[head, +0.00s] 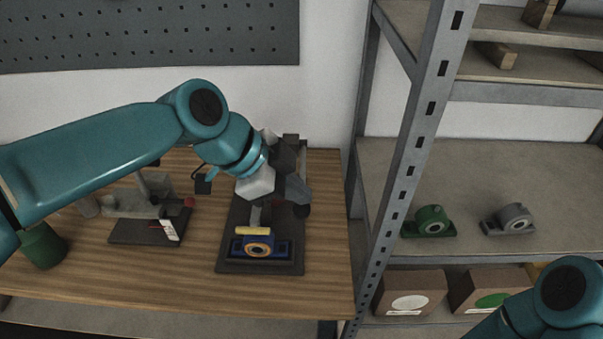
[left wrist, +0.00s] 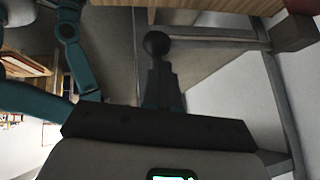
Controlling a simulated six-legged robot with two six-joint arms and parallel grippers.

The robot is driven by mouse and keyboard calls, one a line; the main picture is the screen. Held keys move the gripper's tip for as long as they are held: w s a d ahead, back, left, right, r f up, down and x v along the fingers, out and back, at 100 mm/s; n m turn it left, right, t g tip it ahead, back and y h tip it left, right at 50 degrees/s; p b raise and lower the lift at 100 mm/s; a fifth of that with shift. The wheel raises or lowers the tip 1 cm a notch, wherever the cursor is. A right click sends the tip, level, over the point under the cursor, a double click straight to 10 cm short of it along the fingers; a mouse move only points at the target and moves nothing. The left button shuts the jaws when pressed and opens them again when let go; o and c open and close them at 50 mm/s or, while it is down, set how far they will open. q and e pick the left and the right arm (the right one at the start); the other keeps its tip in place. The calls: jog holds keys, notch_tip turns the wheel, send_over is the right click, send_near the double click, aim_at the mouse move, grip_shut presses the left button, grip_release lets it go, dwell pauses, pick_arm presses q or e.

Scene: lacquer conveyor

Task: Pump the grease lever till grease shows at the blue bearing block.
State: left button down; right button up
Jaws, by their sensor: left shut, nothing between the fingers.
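The blue bearing block (head: 281,249) sits on the near end of a dark base plate (head: 230,267) on the wooden bench. Its ring is orange-brown, and a yellow bar-like piece (head: 253,231) shows along its top. I cannot tell whether that is grease. My left gripper (head: 298,190) is shut and empty above the plate, behind and right of the block. A dark ball knob (left wrist: 157,43), apparently the grease lever's, shows just beyond the shut fingers in the left wrist view. I cannot tell if they touch. The lever's shaft is mostly hidden. My right gripper is out of view.
A green cylinder (head: 43,246) is near the left edge. A metal rack post (head: 405,150) rises close on the right. Its shelf holds a green block (head: 430,222) and a grey block (head: 508,219).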

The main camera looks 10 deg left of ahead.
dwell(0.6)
pick_arm(q)
notch_tip(320, 180, up, 7)
jog(key=w+p, duration=0.2)
jog(key=p, duration=0.3)
jog(key=shift+a+f+p, duration=0.15)
jog(key=shift+a+p, duration=0.05)
jog(key=shift+p, duration=0.2)
jog(key=shift+w, duration=0.1)
jog(key=r+p, duration=0.2)
jog(key=w+r+p, duration=0.1)
jog(key=r+p, duration=0.1)
jog(key=shift+w+a+r, duration=0.15)
jog(key=shift+w+r, duration=0.05)
jog(key=shift+r, duration=0.15)
dwell(1.0)
